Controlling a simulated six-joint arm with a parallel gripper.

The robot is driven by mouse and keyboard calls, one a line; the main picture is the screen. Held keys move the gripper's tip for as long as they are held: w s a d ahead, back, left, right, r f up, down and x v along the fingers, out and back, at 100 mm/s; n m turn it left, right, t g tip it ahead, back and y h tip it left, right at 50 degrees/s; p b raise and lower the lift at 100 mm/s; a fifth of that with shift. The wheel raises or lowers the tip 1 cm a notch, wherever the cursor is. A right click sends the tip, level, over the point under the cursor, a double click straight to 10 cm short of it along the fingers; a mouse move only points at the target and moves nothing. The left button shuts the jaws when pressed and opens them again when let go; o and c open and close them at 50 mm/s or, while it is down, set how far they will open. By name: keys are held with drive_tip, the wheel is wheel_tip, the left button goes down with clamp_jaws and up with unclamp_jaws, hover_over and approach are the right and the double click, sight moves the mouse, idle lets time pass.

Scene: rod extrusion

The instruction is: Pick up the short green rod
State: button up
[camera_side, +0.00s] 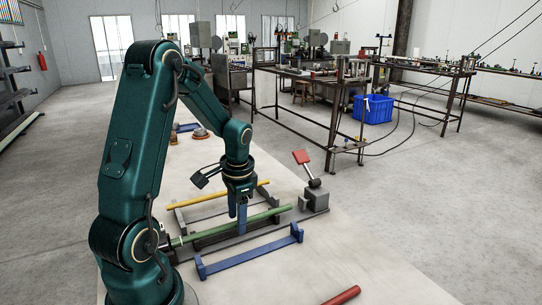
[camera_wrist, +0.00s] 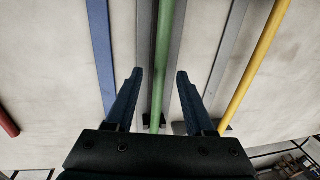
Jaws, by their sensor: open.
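A green rod (camera_side: 262,219) lies across a low rack on the pale table in the side view. It also shows in the wrist view (camera_wrist: 164,60), running lengthwise between my fingers. My gripper (camera_side: 242,220) points down over the rod in the side view. In the wrist view my gripper (camera_wrist: 159,75) is open, with one blue finger on each side of the rod and a gap to it on both sides. I cannot tell how far below the fingertips the rod lies. Part of the rod is hidden behind my gripper in the side view.
A yellow rod (camera_side: 205,199) lies behind the green one. A blue bracket (camera_side: 250,253) stands in front. A red rod (camera_side: 342,296) lies at the front edge of view. A grey block with a red-topped lever (camera_side: 314,196) stands right of the rack.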

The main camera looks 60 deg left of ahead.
clamp_jaws()
